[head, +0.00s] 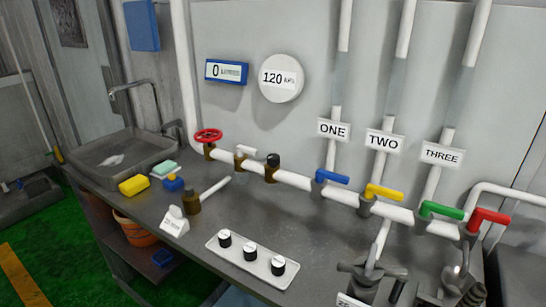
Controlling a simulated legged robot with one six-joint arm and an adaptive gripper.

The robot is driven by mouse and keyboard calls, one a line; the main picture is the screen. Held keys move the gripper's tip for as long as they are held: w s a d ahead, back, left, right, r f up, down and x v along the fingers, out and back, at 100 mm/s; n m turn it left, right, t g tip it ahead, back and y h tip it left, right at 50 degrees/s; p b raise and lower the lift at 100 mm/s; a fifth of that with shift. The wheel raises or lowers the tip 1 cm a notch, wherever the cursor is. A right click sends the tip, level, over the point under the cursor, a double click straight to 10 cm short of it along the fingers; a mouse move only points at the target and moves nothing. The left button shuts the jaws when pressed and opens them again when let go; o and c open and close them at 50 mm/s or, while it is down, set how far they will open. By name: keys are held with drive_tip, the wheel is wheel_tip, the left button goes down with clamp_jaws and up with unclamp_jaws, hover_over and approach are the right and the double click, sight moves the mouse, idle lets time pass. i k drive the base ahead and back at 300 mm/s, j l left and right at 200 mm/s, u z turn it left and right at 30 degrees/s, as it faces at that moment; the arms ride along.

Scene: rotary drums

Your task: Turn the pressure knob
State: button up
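No knob carries a readable pressure label, so I cannot tell which is the pressure knob. A dark round knob (273,159) sits on a brass fitting on the white pipe along the wall. A red handwheel (209,135) and a white-handled fitting (243,153) are to its left. A white panel (264,267) on the counter carries three black knobs with pale tops: left (225,239), middle (250,253) and right (278,266). A round white gauge (281,78) reads 120, and a blue display (227,71) reads 0. I cannot make out my gripper.
Blue (332,177), yellow (384,192), green (441,209) and red (490,218) valve handles line the pipe. Grey metal fittings (372,277) crowd the front right. A sink (110,155), yellow sponge (134,186) and brown bottle (192,202) are left. Some counter between bottle and pipe is clear.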

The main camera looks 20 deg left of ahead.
sight(273, 159)
drive_tip(key=k+j, duration=0.65)
drive_tip(key=j, duration=1.35)
drive_tip(key=i+j, duration=0.2)
drive_tip(key=i, duration=0.2)
drive_tip(key=i+j, duration=0.15)
drive_tip(key=i, duration=0.2)
